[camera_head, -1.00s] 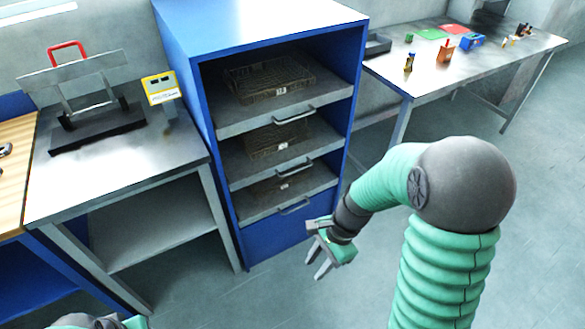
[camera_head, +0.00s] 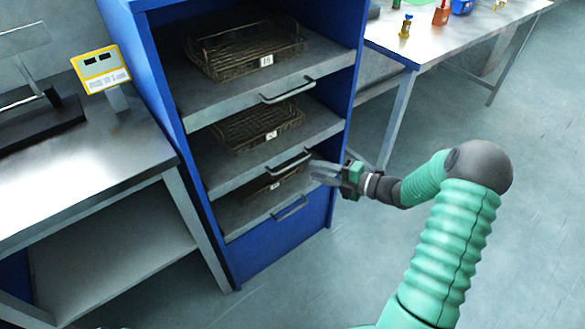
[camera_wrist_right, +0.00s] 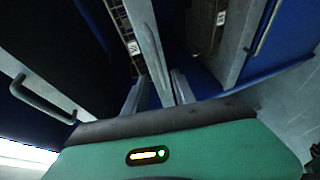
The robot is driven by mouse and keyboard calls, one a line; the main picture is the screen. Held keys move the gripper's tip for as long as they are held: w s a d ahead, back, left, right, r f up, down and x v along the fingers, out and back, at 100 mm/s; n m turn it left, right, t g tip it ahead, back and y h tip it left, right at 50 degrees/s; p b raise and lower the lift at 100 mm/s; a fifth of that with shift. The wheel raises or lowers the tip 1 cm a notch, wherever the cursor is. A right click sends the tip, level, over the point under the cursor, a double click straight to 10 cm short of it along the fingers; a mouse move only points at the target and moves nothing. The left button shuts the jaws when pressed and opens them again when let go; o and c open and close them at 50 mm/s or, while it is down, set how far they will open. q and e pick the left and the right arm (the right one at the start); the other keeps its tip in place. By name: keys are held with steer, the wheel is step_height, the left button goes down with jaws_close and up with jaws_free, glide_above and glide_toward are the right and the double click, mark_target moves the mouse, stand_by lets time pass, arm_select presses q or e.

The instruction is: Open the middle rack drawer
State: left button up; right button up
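The blue rack (camera_head: 165,120) holds three stacked grey drawers. The middle drawer (camera_head: 235,172) has a bar handle (camera_head: 290,163) at its front and sits about in line with the drawers above and below. A mesh basket (camera_head: 258,127) with a white label stands in it. My right gripper (camera_head: 316,172) is at the right end of the middle handle, its fingers pointing left. In the right wrist view its two fingers (camera_wrist_right: 157,93) stand apart, close to a drawer front. Whether the handle lies between them is unclear. My left gripper is out of view.
The top drawer (camera_head: 225,100) and bottom drawer (camera_head: 240,213) have similar handles just above and below. A metal table (camera_head: 70,165) with a yellow display (camera_head: 100,70) stands left of the rack. Another table (camera_head: 430,45) stands at the right. The floor in front is clear.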

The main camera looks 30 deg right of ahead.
mark_target(293, 165)
steer(key=b+x, duration=0.2)
steer(key=x, duration=0.6)
steer(key=shift+w+a+f, duration=0.1)
steer(key=shift+w+a, duration=0.1)
steer(key=shift+w, duration=0.1)
jaws_close()
steer(key=shift+s+f, duration=0.1)
steer(key=shift+f, duration=0.05)
stand_by(0.7)
